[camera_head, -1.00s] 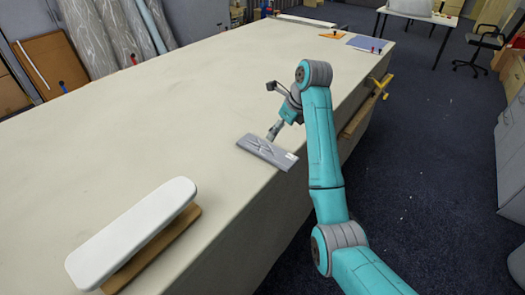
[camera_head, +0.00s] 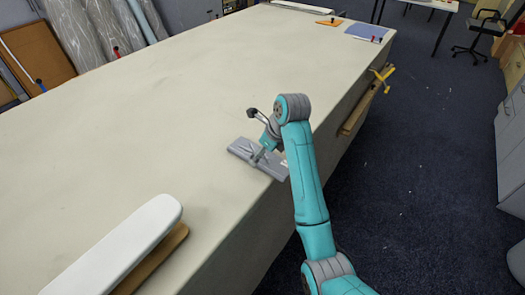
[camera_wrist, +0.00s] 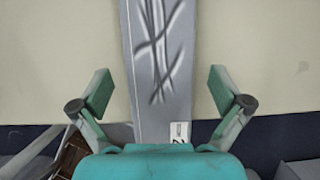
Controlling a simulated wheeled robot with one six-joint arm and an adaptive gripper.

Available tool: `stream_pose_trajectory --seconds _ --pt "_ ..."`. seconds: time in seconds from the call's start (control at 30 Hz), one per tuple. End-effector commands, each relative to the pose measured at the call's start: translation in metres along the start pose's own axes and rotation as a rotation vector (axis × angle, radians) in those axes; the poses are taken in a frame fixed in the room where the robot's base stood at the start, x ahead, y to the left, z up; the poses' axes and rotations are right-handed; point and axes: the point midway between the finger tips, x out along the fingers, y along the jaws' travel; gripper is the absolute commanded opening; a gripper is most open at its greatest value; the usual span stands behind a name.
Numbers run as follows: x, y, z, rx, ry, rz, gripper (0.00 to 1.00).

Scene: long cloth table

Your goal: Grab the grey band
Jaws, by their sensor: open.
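The grey band (camera_head: 240,148) is a long flat grey strip with dark and light streaks, lying near the right edge of the cloth table. In the wrist view the grey band (camera_wrist: 155,50) runs up the middle of the picture, with a small white label at its near end. My gripper (camera_head: 258,156) is over the band in the head view, partly hiding it. In the wrist view my gripper (camera_wrist: 161,90) is open, with one finger on each side of the band and a gap on both sides. I cannot tell how high the fingertips are above the cloth.
The cloth table (camera_head: 130,130) is wide and mostly bare. A white padded board on a wooden base (camera_head: 115,245) stands at the near edge. An orange sheet (camera_head: 330,22) and a blue sheet (camera_head: 366,32) lie at the far end. A yellow-handled thing (camera_head: 381,78) sticks out at the table's side.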

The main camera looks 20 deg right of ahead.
Motion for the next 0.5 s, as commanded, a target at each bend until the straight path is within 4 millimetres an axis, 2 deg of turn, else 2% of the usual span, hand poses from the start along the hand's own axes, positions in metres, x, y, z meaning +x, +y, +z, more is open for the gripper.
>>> stream_pose_trajectory --seconds 0.1,0.33,0.37,0.5 --pt "0.006 0.0063 -0.0023 0.0 -0.001 -0.001 1.0" --pt "0.0067 0.0067 -0.0025 0.0 -0.001 -0.002 1.0" --pt "0.0066 0.0066 -0.0024 0.0 -0.001 -0.002 0.95" --pt "0.0066 0.0065 -0.0025 0.0 -0.001 -0.002 0.6"
